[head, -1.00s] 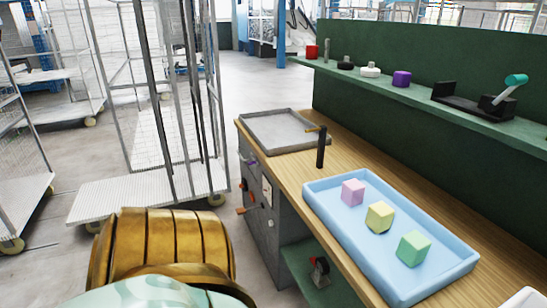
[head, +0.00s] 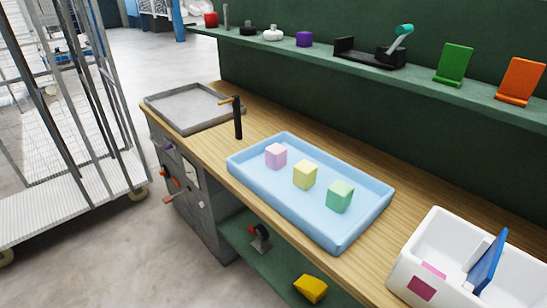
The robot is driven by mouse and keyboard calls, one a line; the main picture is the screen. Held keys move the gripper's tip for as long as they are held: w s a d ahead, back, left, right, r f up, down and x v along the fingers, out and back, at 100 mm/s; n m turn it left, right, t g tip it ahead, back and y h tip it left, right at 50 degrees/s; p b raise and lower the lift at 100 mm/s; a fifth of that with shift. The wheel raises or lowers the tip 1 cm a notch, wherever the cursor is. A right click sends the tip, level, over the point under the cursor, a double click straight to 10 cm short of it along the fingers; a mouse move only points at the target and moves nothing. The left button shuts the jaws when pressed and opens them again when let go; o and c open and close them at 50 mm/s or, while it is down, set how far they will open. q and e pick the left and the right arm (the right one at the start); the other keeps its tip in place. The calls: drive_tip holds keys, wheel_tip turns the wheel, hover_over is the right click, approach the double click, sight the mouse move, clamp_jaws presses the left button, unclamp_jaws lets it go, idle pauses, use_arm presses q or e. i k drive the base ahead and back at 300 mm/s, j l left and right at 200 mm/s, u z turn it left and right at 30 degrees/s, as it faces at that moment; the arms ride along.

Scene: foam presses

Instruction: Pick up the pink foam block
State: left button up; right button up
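The pink foam block (head: 276,156) sits in the far left part of a light blue tray (head: 291,220) on the wooden workbench. A yellow block (head: 305,174) and a green block (head: 340,196) lie in the same tray, in a row running towards the lower right. The blocks are apart from each other. Neither of my grippers shows in the head view now.
A black post with an orange handle (head: 238,118) stands behind the tray, near a grey metal tray (head: 192,108). A white bin (head: 413,254) with a blue panel and pink patch stands at right. A shelf (head: 290,54) runs above the bench. A wire cart (head: 80,200) is at left.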

sight(276, 155)
drive_tip(key=i+j+u, duration=0.35)
drive_tip(key=i+j, duration=0.15)
drive_tip(key=i+j+u, duration=0.35)
drive_tip(key=i, duration=0.15)
